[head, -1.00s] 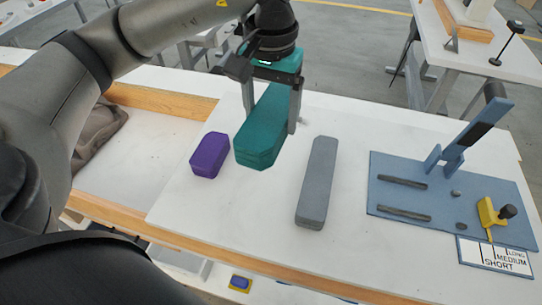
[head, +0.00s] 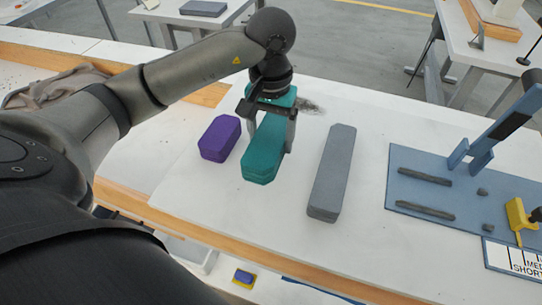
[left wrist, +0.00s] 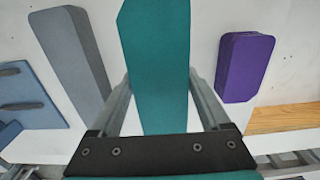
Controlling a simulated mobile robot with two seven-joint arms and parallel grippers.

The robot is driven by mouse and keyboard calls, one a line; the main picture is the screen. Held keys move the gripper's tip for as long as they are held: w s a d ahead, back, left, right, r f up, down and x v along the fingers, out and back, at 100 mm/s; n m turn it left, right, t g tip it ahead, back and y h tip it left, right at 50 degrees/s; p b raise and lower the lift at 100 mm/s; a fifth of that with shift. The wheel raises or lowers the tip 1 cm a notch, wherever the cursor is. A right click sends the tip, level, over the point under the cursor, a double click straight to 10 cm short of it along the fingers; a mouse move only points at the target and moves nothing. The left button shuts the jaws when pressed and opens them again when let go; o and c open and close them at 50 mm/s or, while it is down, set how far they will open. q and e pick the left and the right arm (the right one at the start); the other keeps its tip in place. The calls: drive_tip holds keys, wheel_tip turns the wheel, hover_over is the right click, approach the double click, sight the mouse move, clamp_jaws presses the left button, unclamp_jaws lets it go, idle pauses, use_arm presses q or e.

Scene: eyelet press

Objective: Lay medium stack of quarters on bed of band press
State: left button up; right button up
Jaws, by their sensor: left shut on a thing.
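The teal stack (head: 265,146) is the middle-length one of three octagonal-ended blocks. My left gripper (head: 268,145) is shut across it, one finger on each side, and in the left wrist view the teal stack (left wrist: 157,65) runs between the fingers. It is low over the white table, between the purple and grey stacks; I cannot tell whether it touches the table. The blue press bed (head: 408,190) is at the right, apart from the stack, with dark bars on it and an upright blue lever arm (head: 505,120). My right gripper is not in view.
The short purple stack (head: 219,138) lies left of the teal one, the long grey stack (head: 332,172) right, between it and the press. A yellow stop (head: 518,215) and a length label (head: 510,260) are at the press's front. Table between grey stack and press is clear.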

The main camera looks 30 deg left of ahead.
use_arm(q)
drive_tip(key=shift+f, duration=0.65)
wheel_tip(320, 180, down, 4)
drive_tip(key=shift+f+b, duration=0.1)
drive_tip(key=shift+b, duration=0.35)
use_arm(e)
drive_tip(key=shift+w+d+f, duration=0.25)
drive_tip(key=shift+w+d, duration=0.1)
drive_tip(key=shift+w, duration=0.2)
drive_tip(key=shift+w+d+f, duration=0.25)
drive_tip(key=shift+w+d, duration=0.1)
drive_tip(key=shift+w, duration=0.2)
use_arm(q)
drive_tip(key=shift+f, duration=0.1)
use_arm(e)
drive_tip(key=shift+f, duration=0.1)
use_arm(q)
drive_tip(key=o, duration=1.6)
drive_tip(key=shift+c, duration=0.2)
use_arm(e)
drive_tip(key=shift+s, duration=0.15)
